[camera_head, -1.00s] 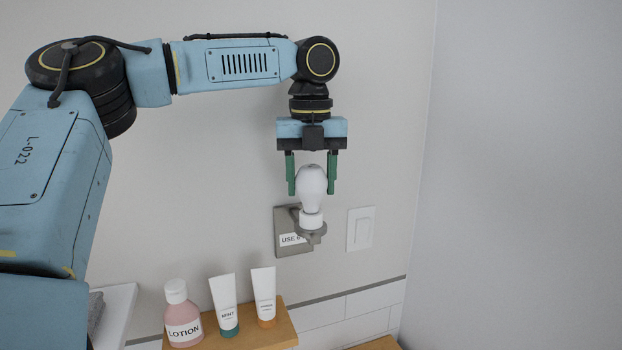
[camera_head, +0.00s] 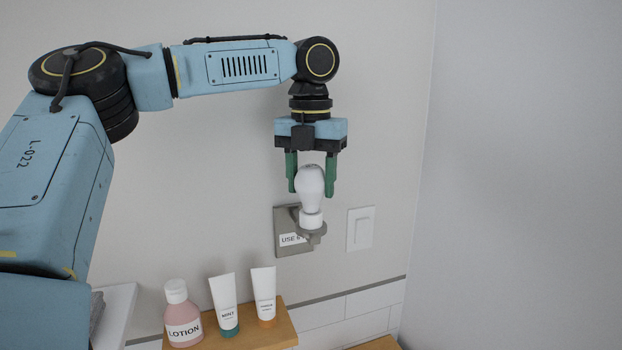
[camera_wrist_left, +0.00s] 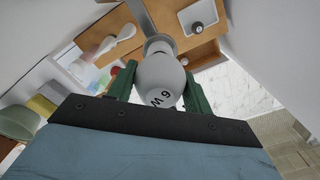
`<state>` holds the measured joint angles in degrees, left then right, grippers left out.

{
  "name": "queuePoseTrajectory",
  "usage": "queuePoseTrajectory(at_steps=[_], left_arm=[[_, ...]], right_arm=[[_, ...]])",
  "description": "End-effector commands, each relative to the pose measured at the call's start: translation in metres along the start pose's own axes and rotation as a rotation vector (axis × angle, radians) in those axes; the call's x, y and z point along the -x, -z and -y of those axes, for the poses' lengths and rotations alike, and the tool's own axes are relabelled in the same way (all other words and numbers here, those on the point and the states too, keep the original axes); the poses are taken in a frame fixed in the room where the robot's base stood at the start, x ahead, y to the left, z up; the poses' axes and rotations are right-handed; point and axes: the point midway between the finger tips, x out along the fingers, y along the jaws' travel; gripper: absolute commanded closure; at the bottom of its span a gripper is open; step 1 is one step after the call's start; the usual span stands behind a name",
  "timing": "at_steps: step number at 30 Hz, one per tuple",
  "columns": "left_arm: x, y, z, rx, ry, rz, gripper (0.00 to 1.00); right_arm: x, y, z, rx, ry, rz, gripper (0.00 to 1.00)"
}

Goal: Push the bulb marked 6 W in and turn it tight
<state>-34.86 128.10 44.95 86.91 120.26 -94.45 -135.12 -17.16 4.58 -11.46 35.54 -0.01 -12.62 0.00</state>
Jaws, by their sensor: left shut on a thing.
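The white bulb (camera_head: 311,182) stands upright, base down, in the grey wall holder (camera_head: 310,234). In the left wrist view the bulb (camera_wrist_left: 160,75) carries the mark "6 W" on its side. My left gripper (camera_head: 311,186) comes from above, with its green fingers on either side of the bulb, shut on it. A label reading "USE 6", partly hidden by the holder, is on the grey wall plate (camera_head: 283,216). The bulb's base meets the holder; how deep its thread sits is hidden. My right gripper is not in view.
A white wall switch (camera_head: 360,229) is just right of the holder. Below, a wooden shelf (camera_head: 285,335) bears a pink lotion bottle (camera_head: 183,315) and two white tubes (camera_head: 223,300), (camera_head: 264,292). The wall around the arm is clear.

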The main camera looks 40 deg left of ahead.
Motion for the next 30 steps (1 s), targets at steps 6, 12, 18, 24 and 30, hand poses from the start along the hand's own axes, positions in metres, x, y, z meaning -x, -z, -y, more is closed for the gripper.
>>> queuePoseTrajectory(at_steps=[6,12,18,24,30], left_arm=[[-0.004,0.0,-0.001,0.004,-0.004,-0.007,0.81],[-0.003,0.0,-0.001,0.004,-0.003,-0.005,0.26],[-0.002,0.0,-0.001,0.004,-0.002,-0.003,0.24],[0.006,-0.001,0.0,0.004,-0.002,0.0,0.24],[0.043,-0.001,0.0,0.006,-0.002,0.002,0.24]], right_arm=[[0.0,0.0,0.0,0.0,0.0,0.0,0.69],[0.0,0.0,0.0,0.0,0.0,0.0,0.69],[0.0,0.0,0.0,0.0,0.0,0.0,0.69],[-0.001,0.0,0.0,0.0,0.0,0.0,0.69],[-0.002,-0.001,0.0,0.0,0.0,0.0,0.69]])
